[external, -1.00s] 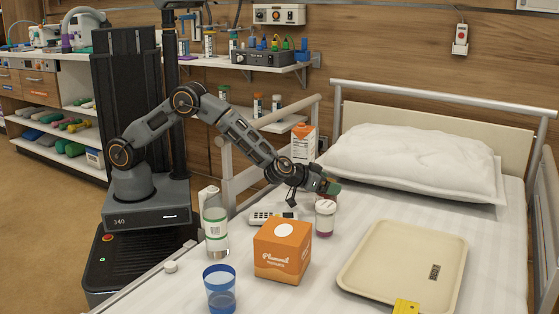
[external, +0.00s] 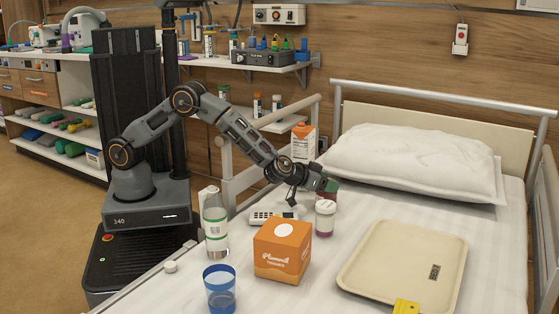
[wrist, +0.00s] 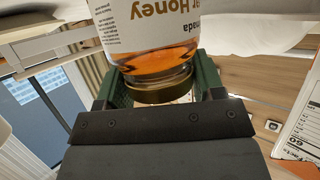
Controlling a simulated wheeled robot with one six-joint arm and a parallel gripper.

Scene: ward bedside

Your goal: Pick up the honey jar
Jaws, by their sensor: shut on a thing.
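The honey jar (wrist: 152,30) fills the top middle of the wrist view, upside down in that picture. It has a white label reading "Honey", amber honey and a gold-brown lid. My gripper (wrist: 160,84) has its green fingers on either side of the lid and is shut on it. In the external view my gripper (external: 329,186) is low over the bed, just behind a white-lidded jar with purple contents (external: 325,219). There the honey jar is mostly hidden behind the gripper and that jar, so I cannot tell whether it touches the bed.
A beige tray (external: 375,260) lies right, a pillow (external: 410,160) behind. An orange-and-white carton (external: 303,142) stands behind the arm.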

